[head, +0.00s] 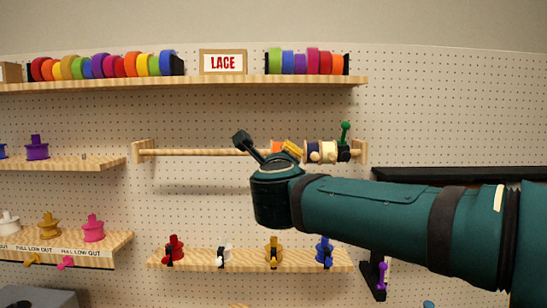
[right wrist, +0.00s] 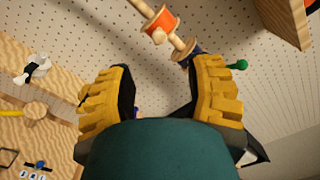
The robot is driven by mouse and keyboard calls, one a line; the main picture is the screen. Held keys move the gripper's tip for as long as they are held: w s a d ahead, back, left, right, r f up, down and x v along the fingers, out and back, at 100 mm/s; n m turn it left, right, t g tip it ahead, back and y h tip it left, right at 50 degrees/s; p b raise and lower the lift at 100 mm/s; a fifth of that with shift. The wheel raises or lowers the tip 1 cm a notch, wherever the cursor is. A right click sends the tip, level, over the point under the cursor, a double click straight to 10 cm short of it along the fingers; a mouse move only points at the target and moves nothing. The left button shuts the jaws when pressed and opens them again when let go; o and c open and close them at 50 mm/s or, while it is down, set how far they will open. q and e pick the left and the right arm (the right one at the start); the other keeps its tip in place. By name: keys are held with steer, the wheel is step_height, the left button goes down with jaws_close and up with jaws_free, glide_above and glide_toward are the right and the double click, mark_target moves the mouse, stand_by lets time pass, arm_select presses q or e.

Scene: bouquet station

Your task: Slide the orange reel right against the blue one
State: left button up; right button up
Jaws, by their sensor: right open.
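The orange reel (right wrist: 163,24) sits on a wooden rod, ahead of my open right gripper (right wrist: 160,88) in the right wrist view. The blue reel (right wrist: 196,47) is further along the rod, partly hidden by the right-hand yellow finger. A short gap shows between the two reels. In the head view my right gripper (head: 266,147) is in front of the rod and covers part of the orange reel (head: 279,147). The blue reel (head: 312,152) is just right of it, beside a cream reel (head: 326,151). My right gripper appears empty. My left gripper is out of view.
The rod (head: 190,152) is bare to the left. A dark clamp with a green knob (head: 345,134) is near its right end bracket. A shelf of coloured rolls (head: 180,84) is above. A lower shelf (head: 195,262) holds several small spools.

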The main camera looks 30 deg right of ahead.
steer(key=p+x, duration=0.1)
steer(key=x, duration=1)
